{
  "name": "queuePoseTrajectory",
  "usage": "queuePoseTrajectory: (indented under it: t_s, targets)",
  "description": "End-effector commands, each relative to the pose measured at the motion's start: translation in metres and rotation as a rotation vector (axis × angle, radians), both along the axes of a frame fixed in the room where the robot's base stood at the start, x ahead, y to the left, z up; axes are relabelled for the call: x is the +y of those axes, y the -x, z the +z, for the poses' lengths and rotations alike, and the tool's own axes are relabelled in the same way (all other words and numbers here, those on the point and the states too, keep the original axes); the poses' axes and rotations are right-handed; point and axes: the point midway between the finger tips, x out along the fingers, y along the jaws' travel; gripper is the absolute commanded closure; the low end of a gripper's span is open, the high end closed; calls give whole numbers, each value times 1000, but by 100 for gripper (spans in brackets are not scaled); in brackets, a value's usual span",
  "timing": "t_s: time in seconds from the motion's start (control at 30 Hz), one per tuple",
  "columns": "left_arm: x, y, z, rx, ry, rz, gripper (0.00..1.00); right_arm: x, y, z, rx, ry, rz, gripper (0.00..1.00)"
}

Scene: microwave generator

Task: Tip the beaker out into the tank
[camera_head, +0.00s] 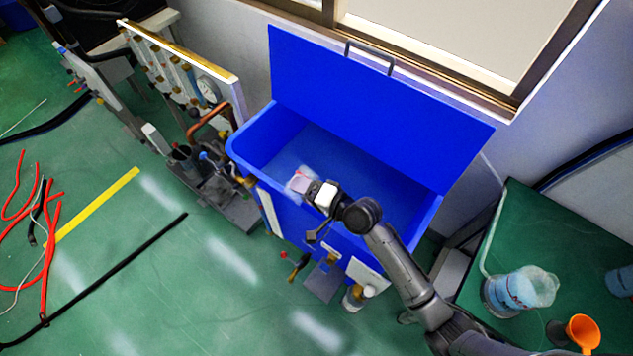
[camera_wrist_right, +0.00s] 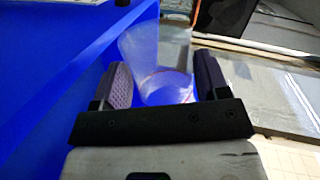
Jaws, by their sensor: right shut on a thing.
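The blue tank (camera_head: 240,150) stands against the wall with its blue lid (camera_head: 375,95) raised. A clear beaker (camera_head: 299,182) with a reddish line is over the tank's front side. My right gripper (camera_head: 317,190) is shut on the beaker, with its arm reaching in from the lower right. In the right wrist view the beaker (camera_wrist_right: 158,50) sits between the two fingers of the gripper (camera_wrist_right: 160,85), beside the blue tank wall (camera_wrist_right: 50,80). The beaker looks tilted, but I cannot tell how far or whether it holds liquid. My left gripper is not in view.
A green table (camera_head: 515,235) at the right holds a large clear beaker with blue on it (camera_head: 520,290) and an orange funnel (camera_head: 581,332). A panel with gauges and pipes (camera_head: 190,75) stands left of the tank. Red hoses (camera_head: 48,235) lie on the floor.

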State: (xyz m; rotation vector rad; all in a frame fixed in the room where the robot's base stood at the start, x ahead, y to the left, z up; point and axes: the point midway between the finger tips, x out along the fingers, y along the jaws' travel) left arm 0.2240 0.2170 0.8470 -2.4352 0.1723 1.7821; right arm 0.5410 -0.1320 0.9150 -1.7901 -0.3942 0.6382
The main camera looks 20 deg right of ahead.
Motion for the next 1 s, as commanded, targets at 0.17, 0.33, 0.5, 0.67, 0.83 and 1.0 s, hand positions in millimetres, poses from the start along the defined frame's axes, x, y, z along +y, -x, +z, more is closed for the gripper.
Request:
queuePoseTrajectory:
  t_s: [0.17, 0.33, 0.5, 0.67, 0.83, 1.0]
  targets:
    - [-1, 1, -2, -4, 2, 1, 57, 4, 2, -2, -25, 39, 0, 62]
    - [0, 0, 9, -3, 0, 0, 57, 7, 4, -6, -123, 219, 1, 62]
    - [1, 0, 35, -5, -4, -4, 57, 6, 3, 5, -217, 382, 2, 62]
    - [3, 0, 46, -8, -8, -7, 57, 8, 5, -6, -319, 568, 4, 62]
    - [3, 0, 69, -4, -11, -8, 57, 19, 10, 5, -402, 709, 2, 62]
    - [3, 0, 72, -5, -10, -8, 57, 29, 16, -10, -489, 864, 3, 62]
